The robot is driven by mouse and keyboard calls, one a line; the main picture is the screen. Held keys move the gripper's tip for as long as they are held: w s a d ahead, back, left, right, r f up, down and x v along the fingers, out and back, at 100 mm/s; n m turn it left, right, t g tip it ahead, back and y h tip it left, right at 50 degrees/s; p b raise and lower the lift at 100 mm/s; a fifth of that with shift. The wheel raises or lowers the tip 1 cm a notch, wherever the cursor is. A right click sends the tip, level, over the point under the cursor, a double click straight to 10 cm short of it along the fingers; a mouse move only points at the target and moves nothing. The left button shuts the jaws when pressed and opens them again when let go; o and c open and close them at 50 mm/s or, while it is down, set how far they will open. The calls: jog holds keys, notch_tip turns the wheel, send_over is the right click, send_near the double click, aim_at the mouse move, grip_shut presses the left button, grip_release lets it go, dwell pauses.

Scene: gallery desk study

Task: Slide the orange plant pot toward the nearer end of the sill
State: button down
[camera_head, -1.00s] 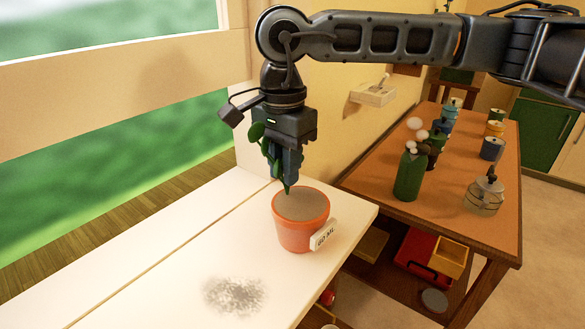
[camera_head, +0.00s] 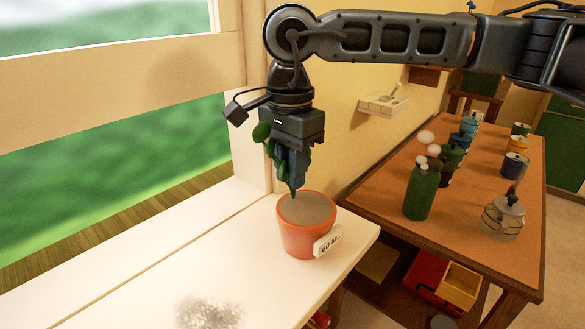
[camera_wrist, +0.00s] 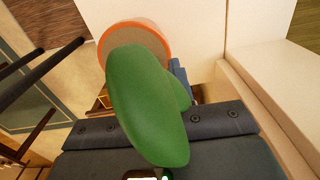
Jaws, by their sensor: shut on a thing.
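The orange plant pot (camera_head: 304,238) stands upright on the cream sill (camera_head: 185,262), close to the sill's end beside the workbench. It holds brown soil and carries a white "60 ML" label (camera_head: 328,241). My gripper (camera_head: 291,186) points down above the pot, shut on the green plant (camera_head: 268,143) growing from it. The stem between the fingers is mostly hidden. In the wrist view a large green leaf (camera_wrist: 145,105) covers much of the fingers, and the pot's orange rim (camera_wrist: 104,47) shows behind it.
A grey speckled patch (camera_head: 208,311) lies on the sill toward the front. A wooden workbench (camera_head: 385,205) stands to the right, with a green bottle (camera_head: 418,190), a glass jar (camera_head: 502,218) and several cans. The window (camera_head: 120,155) borders the sill on the left.

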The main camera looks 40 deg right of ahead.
jog(key=c, duration=0.9)
grip_release()
jog(key=shift+r+b, duration=0.4)
jog(key=shift+r, duration=3.5)
